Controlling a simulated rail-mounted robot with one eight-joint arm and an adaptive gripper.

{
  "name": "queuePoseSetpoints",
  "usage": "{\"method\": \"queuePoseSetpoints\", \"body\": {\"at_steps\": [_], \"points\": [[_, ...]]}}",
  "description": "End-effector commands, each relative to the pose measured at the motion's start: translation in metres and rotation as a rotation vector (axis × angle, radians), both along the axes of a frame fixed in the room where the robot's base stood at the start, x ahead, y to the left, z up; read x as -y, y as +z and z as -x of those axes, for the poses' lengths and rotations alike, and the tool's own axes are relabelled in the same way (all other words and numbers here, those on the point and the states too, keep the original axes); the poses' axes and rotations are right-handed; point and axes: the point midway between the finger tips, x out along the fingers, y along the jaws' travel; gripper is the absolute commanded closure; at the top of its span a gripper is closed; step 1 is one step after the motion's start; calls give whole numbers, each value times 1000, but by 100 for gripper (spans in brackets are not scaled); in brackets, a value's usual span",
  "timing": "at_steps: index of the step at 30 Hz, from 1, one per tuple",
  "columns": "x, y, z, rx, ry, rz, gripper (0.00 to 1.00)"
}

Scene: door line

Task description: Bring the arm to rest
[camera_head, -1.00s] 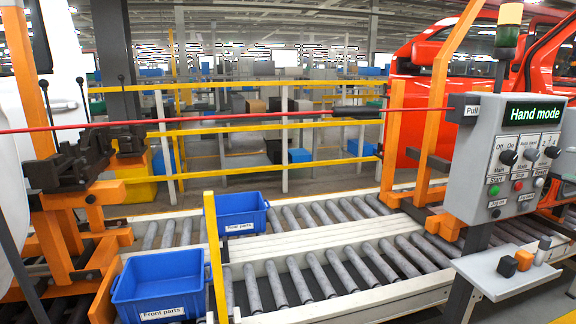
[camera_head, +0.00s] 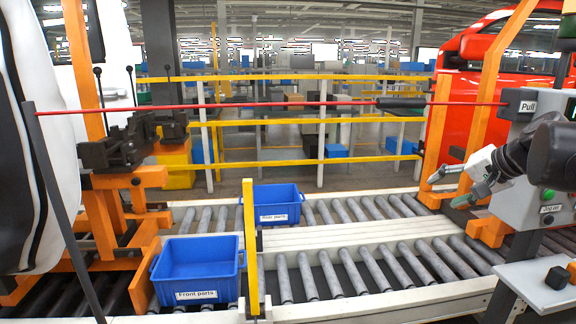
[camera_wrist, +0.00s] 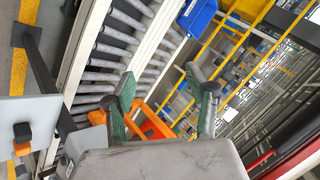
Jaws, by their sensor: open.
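My gripper (camera_head: 447,190) reaches in from the right edge in the head view, in front of the grey control panel (camera_head: 520,190). Its two fingers are apart, pointing left, with nothing between them. In the wrist view the gripper (camera_wrist: 159,76) also shows its green-and-grey fingers spread and empty, with rollers and a blue bin beyond them. My dark arm hides much of the panel's face, including most of its switches.
Blue bins marked Front parts (camera_head: 195,268) and Rear parts (camera_head: 272,208) sit by the roller conveyor. A red pull cord (camera_head: 300,104) spans the scene. A yellow post (camera_head: 250,245) stands between the bins. A shelf (camera_head: 540,285) holds black and orange blocks.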

Motion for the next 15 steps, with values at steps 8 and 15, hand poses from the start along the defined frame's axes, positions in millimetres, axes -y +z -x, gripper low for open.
{"method": "queuePoseSetpoints", "body": {"at_steps": [8, 15], "points": [[-108, -40, 64, -71, 164, 219, 49], [-169, -79, 128, -96, 291, 398, 49]]}}
